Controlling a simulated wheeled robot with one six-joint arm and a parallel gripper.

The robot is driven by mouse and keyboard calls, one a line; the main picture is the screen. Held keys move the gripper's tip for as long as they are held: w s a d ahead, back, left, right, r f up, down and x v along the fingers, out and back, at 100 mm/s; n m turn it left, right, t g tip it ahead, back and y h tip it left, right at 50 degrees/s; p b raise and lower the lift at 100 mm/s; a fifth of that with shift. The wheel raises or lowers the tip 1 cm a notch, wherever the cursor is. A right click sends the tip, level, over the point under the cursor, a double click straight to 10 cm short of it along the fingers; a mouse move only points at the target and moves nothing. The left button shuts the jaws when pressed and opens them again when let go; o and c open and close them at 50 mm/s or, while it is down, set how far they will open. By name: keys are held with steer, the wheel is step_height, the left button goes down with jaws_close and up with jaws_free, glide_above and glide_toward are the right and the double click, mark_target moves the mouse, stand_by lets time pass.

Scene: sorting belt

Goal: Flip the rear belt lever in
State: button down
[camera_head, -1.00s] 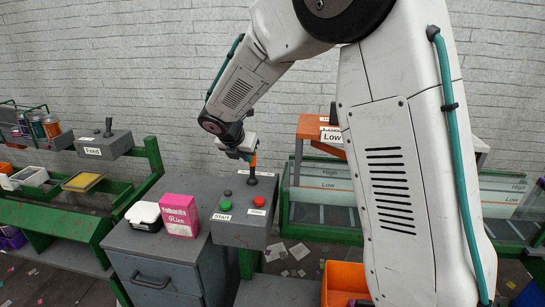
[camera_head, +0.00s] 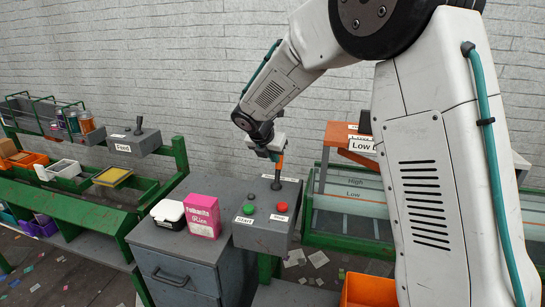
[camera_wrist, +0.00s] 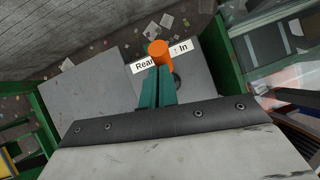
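The rear belt lever, a dark stem with an orange grip (camera_head: 281,162), stands on a grey control box (camera_head: 261,237). In the wrist view its orange grip (camera_wrist: 158,52) shows just beyond the fingertips, before a white label reading "Rear … In" (camera_wrist: 180,47); the label's middle is hidden. My gripper (camera_head: 275,156) comes down from above, right at the grip. In the wrist view my gripper's (camera_wrist: 159,70) teal fingers lie close together with almost no gap. They overlap the grip's lower end; whether they touch it I cannot tell.
The control box carries a green Start button (camera_head: 249,209) and a red Stop button (camera_head: 281,207). A pink box (camera_head: 203,216) and a white-topped container (camera_head: 168,213) stand on a grey cabinet left of it. An orange bin (camera_head: 368,291) is below right.

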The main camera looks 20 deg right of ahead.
steer(key=shift+w+d+r, duration=0.15)
steer(key=shift+d, duration=0.1)
steer(key=v, duration=1.3)
steer(key=shift+a, duration=0.4)
